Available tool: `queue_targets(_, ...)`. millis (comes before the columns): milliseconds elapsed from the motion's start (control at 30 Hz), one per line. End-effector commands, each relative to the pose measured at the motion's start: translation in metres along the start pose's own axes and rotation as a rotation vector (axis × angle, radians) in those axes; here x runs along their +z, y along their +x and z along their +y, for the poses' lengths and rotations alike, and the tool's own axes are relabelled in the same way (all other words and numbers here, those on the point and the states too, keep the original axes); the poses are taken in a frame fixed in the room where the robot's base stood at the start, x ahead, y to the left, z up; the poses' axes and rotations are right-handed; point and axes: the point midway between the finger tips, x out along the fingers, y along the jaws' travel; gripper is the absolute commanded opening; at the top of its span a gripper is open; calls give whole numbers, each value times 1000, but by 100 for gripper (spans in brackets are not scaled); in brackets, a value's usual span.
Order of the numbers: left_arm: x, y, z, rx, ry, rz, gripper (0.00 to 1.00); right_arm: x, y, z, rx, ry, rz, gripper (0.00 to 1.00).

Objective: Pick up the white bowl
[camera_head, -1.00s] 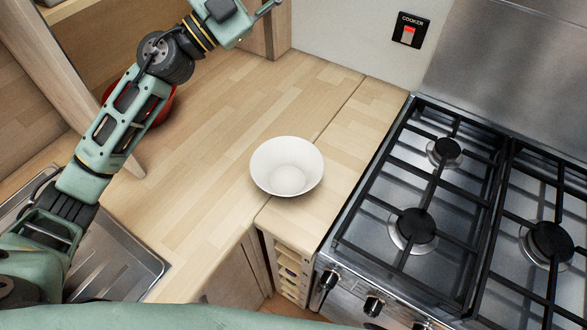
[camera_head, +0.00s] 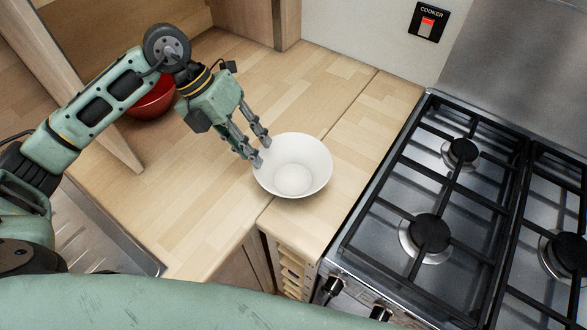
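The white bowl (camera_head: 296,178) stands upright and empty on the wooden worktop, near its front corner and left of the cooker. My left gripper (camera_head: 262,152) comes in from the upper left and points down at the bowl's left rim. Its two fingers are apart, with the fingertips at or just above the rim. I cannot tell whether they touch it. My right gripper is not in view.
The gas hob (camera_head: 440,210) with black grates lies to the right. A red bowl (camera_head: 152,98) sits behind my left arm. A metal sink (camera_head: 100,235) is at the lower left. The worktop (camera_head: 330,100) behind the white bowl is clear.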

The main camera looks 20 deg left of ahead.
Motion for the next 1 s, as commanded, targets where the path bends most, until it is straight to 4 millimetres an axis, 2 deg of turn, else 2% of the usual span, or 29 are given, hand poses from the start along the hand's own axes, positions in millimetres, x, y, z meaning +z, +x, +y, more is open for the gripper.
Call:
queue_targets(200,4,29,-4,-4,-2,4,27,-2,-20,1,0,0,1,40)
queue_targets(300,4,44,-3,-4,-2,4,27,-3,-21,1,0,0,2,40)
queue_targets(433,5,51,-2,-2,-1,0,27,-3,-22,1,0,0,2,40)
queue_targets(633,5,52,-2,-2,-1,-1,27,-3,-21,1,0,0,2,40)
queue_targets(933,5,52,-2,-2,-1,0,1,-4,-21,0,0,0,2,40)
queue_targets(1000,5,52,-1,-1,-2,0,0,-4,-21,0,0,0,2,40)
